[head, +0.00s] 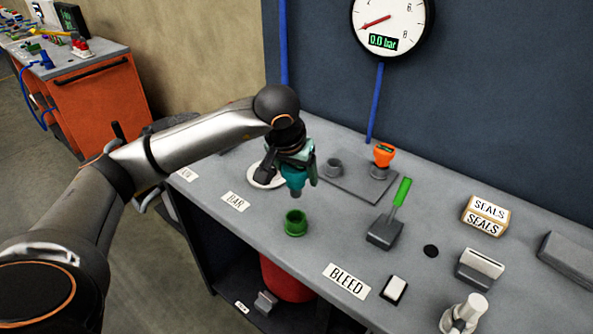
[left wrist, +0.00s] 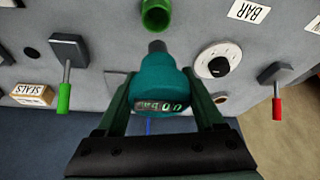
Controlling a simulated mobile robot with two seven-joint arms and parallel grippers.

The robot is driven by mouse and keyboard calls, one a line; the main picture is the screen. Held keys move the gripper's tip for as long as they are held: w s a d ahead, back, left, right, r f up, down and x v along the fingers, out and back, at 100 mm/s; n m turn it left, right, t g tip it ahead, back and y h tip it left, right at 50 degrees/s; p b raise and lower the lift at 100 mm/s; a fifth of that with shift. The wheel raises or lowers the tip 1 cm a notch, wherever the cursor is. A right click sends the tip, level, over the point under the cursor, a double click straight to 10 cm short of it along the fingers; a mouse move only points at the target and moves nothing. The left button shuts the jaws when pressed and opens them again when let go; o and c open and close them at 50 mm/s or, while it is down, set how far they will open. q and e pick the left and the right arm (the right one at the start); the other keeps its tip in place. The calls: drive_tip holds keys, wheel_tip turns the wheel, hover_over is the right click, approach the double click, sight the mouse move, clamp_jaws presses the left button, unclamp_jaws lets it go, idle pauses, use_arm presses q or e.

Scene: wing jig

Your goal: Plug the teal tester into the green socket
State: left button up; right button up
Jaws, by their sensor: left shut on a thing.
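The teal tester (head: 295,176) is held by my left gripper (head: 292,170) above the bench, its dark nozzle pointing down. The left wrist view shows the tester (left wrist: 157,75) between the two fingers of the gripper (left wrist: 160,100), with a small display on its body. The green socket (head: 295,223) stands upright on the bench, below the tester and toward the front. In the left wrist view the green socket (left wrist: 156,16) is at the top, just beyond the nozzle tip and apart from it. My right gripper is not in view.
A white dial (head: 266,177) lies behind the tester. A green-handled lever (head: 401,191) and an orange-topped fitting (head: 383,155) stand to the right. SEALS boxes (head: 486,215) and a white switch (head: 394,290) are farther right. A pressure gauge (head: 390,25) hangs on the wall.

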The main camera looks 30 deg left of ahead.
sight(298, 193)
use_arm(q)
wheel_tip(298, 193, down, 5)
drive_tip(key=b, duration=0.3)
drive_tip(key=shift+f+b, duration=0.5)
drive_tip(key=shift+b, duration=0.05)
drive_tip(key=shift+f+b, duration=0.4)
drive_tip(key=shift+b, duration=0.1)
idle(0.3)
drive_tip(key=shift+f+b, duration=0.4)
drive_tip(key=shift+f+b, duration=1.1)
drive_tip(key=shift+f, duration=0.05)
idle(0.4)
drive_tip(key=o, duration=1.3)
drive_tip(key=shift+o, duration=0.2)
